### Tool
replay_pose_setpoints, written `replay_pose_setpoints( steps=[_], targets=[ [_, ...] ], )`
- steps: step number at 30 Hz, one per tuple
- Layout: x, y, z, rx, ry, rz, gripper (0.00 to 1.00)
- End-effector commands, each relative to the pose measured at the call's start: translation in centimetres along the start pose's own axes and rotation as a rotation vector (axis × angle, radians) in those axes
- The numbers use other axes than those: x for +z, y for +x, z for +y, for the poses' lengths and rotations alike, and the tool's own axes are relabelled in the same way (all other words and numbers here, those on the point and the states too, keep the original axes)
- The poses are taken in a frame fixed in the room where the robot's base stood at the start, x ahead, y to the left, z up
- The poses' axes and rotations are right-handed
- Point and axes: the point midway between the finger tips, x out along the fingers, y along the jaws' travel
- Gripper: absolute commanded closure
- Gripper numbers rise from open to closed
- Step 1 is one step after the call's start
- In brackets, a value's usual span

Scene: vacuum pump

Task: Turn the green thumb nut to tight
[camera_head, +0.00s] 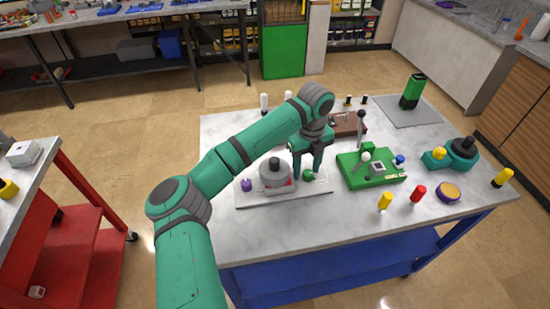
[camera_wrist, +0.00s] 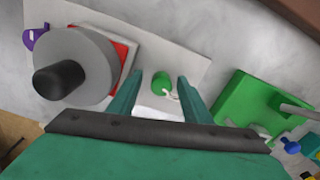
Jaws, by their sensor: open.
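The green thumb nut (camera_wrist: 162,83) sits on the light base plate (camera_wrist: 185,62), to the right of the grey round pump body with its black knob (camera_wrist: 60,80). In the head view the green nut (camera_head: 308,174) shows just right of the pump body (camera_head: 274,174). My gripper (camera_wrist: 158,85) is open, pointing down, with its two fingers on either side of the nut in the wrist view. The same gripper (camera_head: 306,176) in the head view is low over the plate. I cannot tell whether the fingers touch the nut.
A purple knob (camera_head: 246,185) is on the plate's left. A green fixture (camera_head: 370,170) with levers stands close on the right. Yellow (camera_head: 385,202) and red (camera_head: 417,194) pieces stand near the front edge. The table's front left (camera_head: 260,228) is clear.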

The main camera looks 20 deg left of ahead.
Motion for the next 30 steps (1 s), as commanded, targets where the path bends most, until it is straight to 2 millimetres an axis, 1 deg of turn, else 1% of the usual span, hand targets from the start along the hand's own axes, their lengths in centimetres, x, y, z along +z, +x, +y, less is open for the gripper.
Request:
replay_pose_setpoints(
  steps=[4,8,11,18,21,25,30],
  targets=[
    [-0.5,-0.2,-0.9,0.001,0.014,-0.003,0.55],
    [-0.4,-1.0,-0.9,0.001,0.015,-0.006,0.55],
    [-0.1,-2.4,-0.6,0.001,0.009,-0.007,0.55],
    [0.4,-6.9,0.2,0.001,-0.006,-0.007,0.55],
    [0.5,-8.5,0.3,0.0,-0.007,-0.005,0.55],
    [0.5,-10.0,0.3,0.0,-0.009,-0.003,0.55],
    [0.4,-10.8,0.3,0.0,-0.008,-0.001,0.55]
  ],
)
